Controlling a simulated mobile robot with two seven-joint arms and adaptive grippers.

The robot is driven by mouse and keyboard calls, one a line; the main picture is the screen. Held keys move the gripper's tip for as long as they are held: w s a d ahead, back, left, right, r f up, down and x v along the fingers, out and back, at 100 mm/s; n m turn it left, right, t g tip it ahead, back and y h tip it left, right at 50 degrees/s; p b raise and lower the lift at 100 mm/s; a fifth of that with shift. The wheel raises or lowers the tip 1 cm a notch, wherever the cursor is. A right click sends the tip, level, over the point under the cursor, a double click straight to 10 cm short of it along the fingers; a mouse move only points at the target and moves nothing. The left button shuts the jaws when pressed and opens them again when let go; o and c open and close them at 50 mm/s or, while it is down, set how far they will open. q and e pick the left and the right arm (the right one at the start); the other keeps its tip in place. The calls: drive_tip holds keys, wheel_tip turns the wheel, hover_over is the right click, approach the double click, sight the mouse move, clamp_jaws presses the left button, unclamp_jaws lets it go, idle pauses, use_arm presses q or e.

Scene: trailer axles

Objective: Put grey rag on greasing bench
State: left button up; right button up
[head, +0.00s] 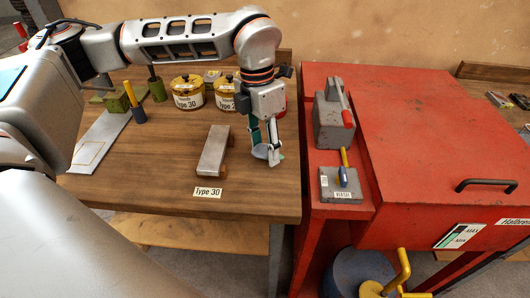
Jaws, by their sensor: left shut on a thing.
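My left gripper (265,149) reaches down over the right part of the wooden bench (170,180). Its fingers are shut on a small, limp grey-green piece that looks like the grey rag (264,152). The rag is partly hidden by the fingers. It is at or just above the bench top, right of a grey block on a wooden stand (214,150); I cannot tell if it touches the wood. My right gripper is not in view.
Two yellow lidded pots (187,92) stand behind the block. A red machine (440,130) is to the right. The bench front right is clear.

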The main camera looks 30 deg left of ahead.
sight(261, 145)
use_arm(q)
drive_tip(key=shift+f, duration=0.95)
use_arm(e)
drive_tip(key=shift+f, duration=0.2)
use_arm(q)
drive_tip(key=shift+f, duration=0.2)
drive_tip(key=o, duration=1.1)
drive_tip(key=r, duration=0.4)
drive_tip(key=a+r, duration=0.1)
drive_tip(key=r, duration=0.3)
drive_tip(key=r+p, duration=0.1)
drive_tip(key=r, duration=0.3)
drive_tip(key=shift+w+a+r, duration=0.15)
drive_tip(key=shift+w+a, duration=0.05)
drive_tip(key=shift+w, duration=0.05)
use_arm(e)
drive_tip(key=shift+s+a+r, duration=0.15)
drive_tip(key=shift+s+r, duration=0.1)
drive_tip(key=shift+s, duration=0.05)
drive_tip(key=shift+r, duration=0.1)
